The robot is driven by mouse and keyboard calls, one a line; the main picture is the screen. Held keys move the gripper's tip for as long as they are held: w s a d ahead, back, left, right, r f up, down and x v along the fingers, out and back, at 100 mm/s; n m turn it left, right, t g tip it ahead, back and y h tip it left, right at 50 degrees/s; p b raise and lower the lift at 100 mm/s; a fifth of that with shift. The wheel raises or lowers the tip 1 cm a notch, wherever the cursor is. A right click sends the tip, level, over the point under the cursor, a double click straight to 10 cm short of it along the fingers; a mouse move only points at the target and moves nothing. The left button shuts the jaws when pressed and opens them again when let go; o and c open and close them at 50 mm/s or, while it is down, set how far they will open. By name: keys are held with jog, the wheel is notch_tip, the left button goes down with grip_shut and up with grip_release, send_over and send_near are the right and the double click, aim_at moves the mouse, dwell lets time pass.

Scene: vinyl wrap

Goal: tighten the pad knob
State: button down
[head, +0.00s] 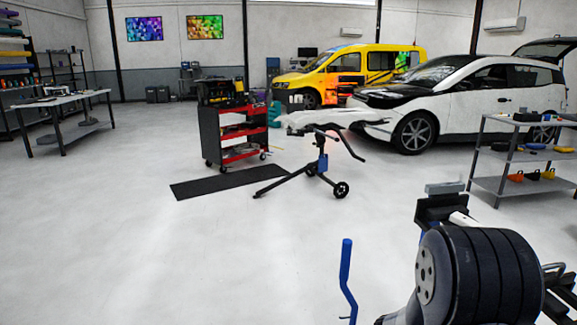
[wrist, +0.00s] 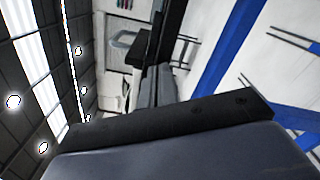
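I cannot make out the pad knob in either view. A stand (head: 322,160) with a blue post, dark legs and black wheels is in the middle of the head view. A pale bumper-like panel (head: 335,117) lies across its top; any small knob there is too small to tell. My gripper (wrist: 160,85) shows only in part in the wrist view, beyond a dark crossbar. I see nothing clearly held, and its finger gap is unclear. In the head view my arm fills the lower right, well apart from the stand.
A red tool cart (head: 233,138) stands left of the stand, with a black mat (head: 225,182) in front. A grey shelf (head: 515,187) is at the right. A blue bent bar (head: 346,275) rises at the front. White (head: 470,95) and yellow (head: 345,70) vehicles are behind.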

jog(key=shift+s+f+b, duration=0.15)
jog(key=shift+s+b, duration=0.1)
jog(key=shift+b, duration=0.2)
dwell(0.5)
jog(key=s+a+b, duration=0.1)
jog(key=a, duration=0.5)
jog(key=shift+d, duration=0.1)
